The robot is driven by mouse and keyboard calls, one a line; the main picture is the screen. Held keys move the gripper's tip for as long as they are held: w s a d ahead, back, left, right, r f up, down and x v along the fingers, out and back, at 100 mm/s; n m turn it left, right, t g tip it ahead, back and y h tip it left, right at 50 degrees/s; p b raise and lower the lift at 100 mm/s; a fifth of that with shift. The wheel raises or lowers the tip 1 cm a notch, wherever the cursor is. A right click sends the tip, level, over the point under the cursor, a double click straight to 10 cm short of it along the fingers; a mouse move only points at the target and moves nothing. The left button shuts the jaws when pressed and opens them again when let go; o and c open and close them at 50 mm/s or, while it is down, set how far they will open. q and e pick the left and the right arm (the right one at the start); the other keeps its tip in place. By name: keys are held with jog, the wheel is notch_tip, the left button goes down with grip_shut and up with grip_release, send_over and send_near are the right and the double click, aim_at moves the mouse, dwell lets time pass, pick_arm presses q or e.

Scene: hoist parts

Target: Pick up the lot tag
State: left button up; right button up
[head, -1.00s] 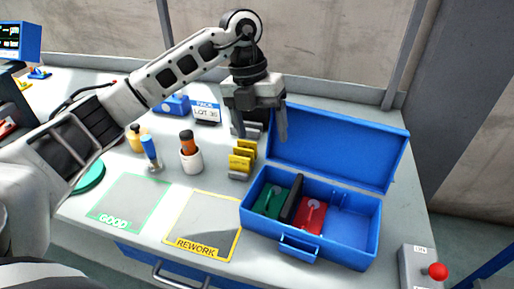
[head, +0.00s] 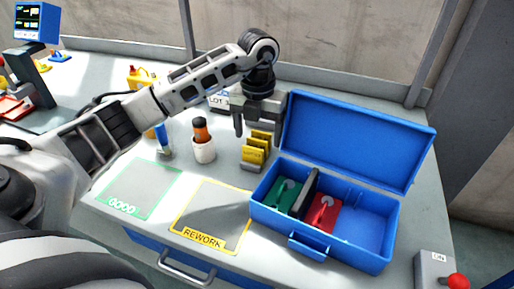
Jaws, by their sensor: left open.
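The lot tag (head: 218,102) is a white card with a blue band and the letters LOT. It stands at the back of the bench in the head view. My left arm and gripper hide part of it. My left gripper (head: 257,126) is open with its fingers pointing down. In the picture it is just right of the tag, over the area behind the yellow pieces. I see nothing between its fingers, and I cannot tell its exact distance from the tag. My right gripper is not in view.
An open blue case (head: 375,228) holds green and red pieces. Yellow pieces (head: 256,150) stand left of it. A white cup (head: 204,150) holds an orange-and-black item. The REWORK (head: 222,222) and GOOD (head: 145,192) areas are clear. A red-knobbed box (head: 433,268) is front right.

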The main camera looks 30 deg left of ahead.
aim_at(253, 142)
pick_arm(q)
jog(key=f, duration=0.5)
jog(key=shift+w+a+f, duration=0.3)
jog(key=shift+f, duration=0.05)
jog(key=c, duration=1)
jog(key=shift+r, duration=0.1)
jog(key=shift+c, duration=0.2)
